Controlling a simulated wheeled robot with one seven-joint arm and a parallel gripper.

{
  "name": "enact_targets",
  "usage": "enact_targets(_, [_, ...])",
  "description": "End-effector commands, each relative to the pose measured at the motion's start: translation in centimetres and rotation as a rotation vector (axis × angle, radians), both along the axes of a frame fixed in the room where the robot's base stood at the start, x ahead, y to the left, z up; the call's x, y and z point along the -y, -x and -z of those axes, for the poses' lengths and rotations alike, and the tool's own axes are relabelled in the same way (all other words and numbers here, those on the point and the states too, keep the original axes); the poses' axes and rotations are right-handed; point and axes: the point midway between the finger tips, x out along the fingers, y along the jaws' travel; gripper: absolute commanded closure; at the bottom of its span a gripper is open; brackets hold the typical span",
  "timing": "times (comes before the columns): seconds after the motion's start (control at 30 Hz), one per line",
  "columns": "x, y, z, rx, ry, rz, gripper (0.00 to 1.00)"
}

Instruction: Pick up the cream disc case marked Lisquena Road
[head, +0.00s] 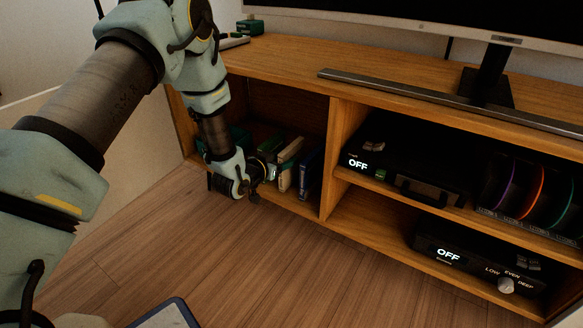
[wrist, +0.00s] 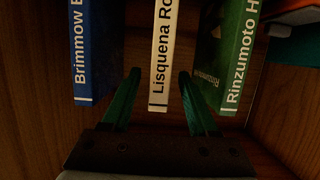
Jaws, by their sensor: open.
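The cream disc case marked "Lisquena Ro…" (wrist: 163,55) stands upright in the middle of the wrist view, the end of its label cut off by the frame. In the head view the cream case (head: 289,152) stands in the left cubby of the wooden cabinet. My gripper (wrist: 159,74) is open, with one green finger on each side of the cream spine's lower end. Contact with the case cannot be made out. In the head view my gripper (head: 264,170) is at the cubby's front, partly covering the cases.
A blue case marked "Brimmow" (wrist: 83,50) and a green case marked "Rinzumoto" (wrist: 232,60) flank the cream one with narrow gaps. A cubby divider (head: 338,155) stands to the right. The wooden floor (head: 230,260) in front is clear.

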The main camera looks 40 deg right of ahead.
Motion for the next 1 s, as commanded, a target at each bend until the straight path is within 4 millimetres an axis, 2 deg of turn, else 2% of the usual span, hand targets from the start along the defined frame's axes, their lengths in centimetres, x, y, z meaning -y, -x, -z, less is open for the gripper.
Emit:
enact_targets(0.13, [2.3,-0.4,1.0,0.003,0.003,0.003,0.40])
enact_targets(0.3, [3.9,-0.9,1.3,0.002,0.001,0.002,0.40])
enact_targets(0.57, [4.2,-1.0,1.2,0.001,0.000,0.000,0.40])
enact_targets(1.0, [4.1,-1.0,1.2,0.001,0.000,0.000,0.88])
